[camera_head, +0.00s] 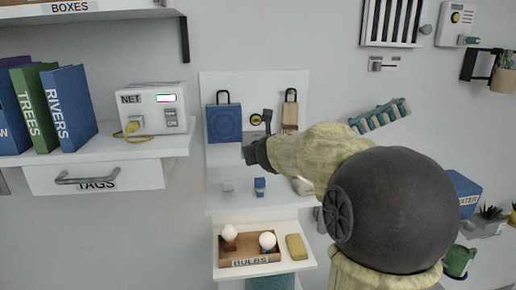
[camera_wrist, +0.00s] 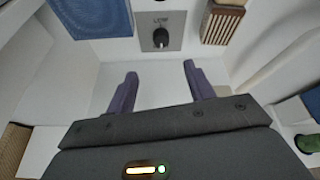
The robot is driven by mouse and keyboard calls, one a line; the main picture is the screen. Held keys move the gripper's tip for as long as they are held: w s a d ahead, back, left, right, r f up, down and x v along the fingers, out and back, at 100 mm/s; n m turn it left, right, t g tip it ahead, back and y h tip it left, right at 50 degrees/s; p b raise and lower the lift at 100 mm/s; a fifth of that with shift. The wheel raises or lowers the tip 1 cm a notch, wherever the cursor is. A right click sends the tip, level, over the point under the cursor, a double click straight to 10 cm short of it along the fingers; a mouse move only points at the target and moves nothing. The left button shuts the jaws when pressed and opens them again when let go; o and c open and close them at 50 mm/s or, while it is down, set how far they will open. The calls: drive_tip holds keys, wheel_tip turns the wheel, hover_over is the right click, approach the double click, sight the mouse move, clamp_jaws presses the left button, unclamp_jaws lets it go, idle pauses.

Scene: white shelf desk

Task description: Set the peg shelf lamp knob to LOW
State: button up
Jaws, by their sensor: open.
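The lamp knob (camera_wrist: 161,38) is a black round knob on a grey plate (camera_wrist: 174,20) on the upright white panel, seen in the wrist view. Small lettering sits above it, too blurred to read surely, and I cannot tell which way the knob points. My gripper (camera_wrist: 160,88) is open and empty, its two purple fingers spread apart. The knob lies ahead of the fingers, roughly between them in the picture, and neither finger touches it. In the head view my gripper (camera_head: 258,142) is in front of the panel (camera_head: 297,80) and largely hides the plate and knob.
A blue bag (camera_head: 224,123) hangs left of the plate and a brown striped bag (camera_head: 290,114) right. Small items, including a blue one (camera_head: 260,187), stand on the shelf below. An open drawer beneath holds a bulb tray (camera_head: 250,262) and a yellow block (camera_head: 296,247).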

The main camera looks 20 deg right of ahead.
drive_tip(key=p+x, duration=0.3)
drive_tip(key=x, duration=1.1)
drive_tip(key=shift+w+d+f+p, duration=0.1)
drive_tip(key=shift+w+d+p, duration=0.1)
drive_tip(key=shift+p, duration=0.2)
drive_tip(key=shift+s, duration=0.1)
drive_tip(key=c, duration=1)
drive_tip(key=shift+o, duration=0.2)
